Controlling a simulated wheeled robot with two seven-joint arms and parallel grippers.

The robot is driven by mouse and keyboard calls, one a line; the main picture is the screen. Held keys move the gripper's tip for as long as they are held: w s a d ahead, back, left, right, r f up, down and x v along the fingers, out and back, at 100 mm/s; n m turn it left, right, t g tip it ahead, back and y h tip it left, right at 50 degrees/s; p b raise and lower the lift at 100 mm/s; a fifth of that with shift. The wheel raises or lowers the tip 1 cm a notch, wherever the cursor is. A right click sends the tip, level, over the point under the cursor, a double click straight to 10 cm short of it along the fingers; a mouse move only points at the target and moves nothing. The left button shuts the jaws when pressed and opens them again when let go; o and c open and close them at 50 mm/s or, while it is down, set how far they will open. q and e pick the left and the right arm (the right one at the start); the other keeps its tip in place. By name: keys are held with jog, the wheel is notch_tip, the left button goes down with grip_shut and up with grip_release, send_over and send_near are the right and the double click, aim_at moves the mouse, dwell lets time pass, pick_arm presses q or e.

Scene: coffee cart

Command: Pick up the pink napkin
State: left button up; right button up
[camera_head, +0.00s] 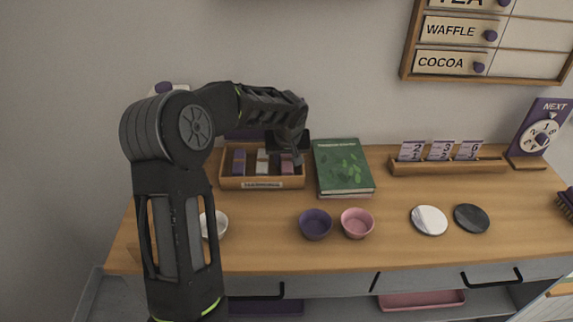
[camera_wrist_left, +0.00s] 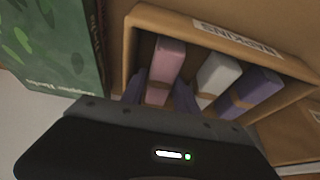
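The pink napkin (camera_wrist_left: 169,62) is a folded upright bundle with a tan band, standing in the right compartment of the wooden napkin box (camera_head: 232,182) in the head view. It also shows in the head view (camera_head: 287,165), partly under my gripper. My left gripper (camera_head: 296,160) points down at it from above. In the left wrist view the two purple-grey fingers (camera_wrist_left: 160,95) stand apart, one on each side of the pink napkin's lower part. Whether they touch it is hard to tell. My right gripper is not in view.
A white napkin (camera_wrist_left: 217,78) and a purple napkin (camera_wrist_left: 250,92) stand in the same box. A green book (camera_head: 342,167) lies close to its right. Purple (camera_head: 315,225) and pink (camera_head: 357,223) bowls stand in front. The table front between is clear.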

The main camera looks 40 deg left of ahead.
aim_at(287, 160)
pick_arm(q)
jog(key=shift+f, duration=0.1)
grip_shut()
dwell(0.3)
dwell(0.4)
jog(key=shift+r, duration=0.2)
jog(key=r, duration=0.2)
jog(key=r+b, duration=0.1)
jog(key=r, duration=0.4)
jog(key=shift+s+d+b, duration=0.2)
jog(key=shift+s+b, duration=0.05)
jog(key=shift+b, duration=0.1)
jog(key=s+d+b, duration=0.5)
jog(key=s+d, duration=0.6)
jog(key=s, duration=0.4)
jog(key=shift+s+d, duration=0.25)
jog(key=shift+d, duration=0.1)
